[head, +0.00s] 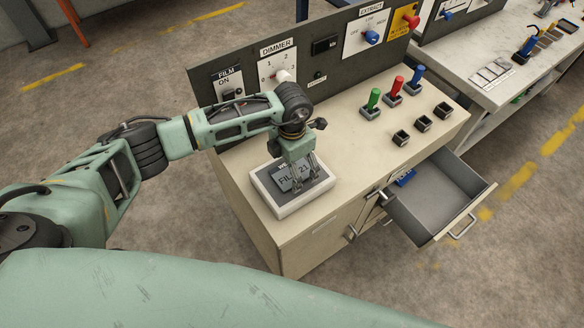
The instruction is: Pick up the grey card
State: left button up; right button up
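A grey card (284,180) with dark lettering, partly readable as "FIL" and "21", lies in or just over a white-rimmed tray (287,209) at the near left of the bench top. Dark surface shows around the card inside the tray. My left gripper (309,182) points down over the right part of the card, and its fingers hide some of the lettering. The fingertips are at the card, but I cannot tell whether they are closed on it. My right gripper is not in view.
An upright panel with a dimmer knob (283,76) and switches stands behind the tray. Green (372,101), red (394,89) and blue (415,78) handles stand at the back right, with several small dark sockets in front. An open drawer (440,193) juts out at the right.

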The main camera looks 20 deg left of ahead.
pick_arm(q)
jog(key=shift+f, duration=0.5)
jog(key=shift+f+b, duration=0.25)
jog(key=shift+b, duration=0.15)
dwell(0.3)
jog(key=c, duration=1.4)
jog(key=shift+o, duration=0.2)
jog(key=shift+r, duration=0.1)
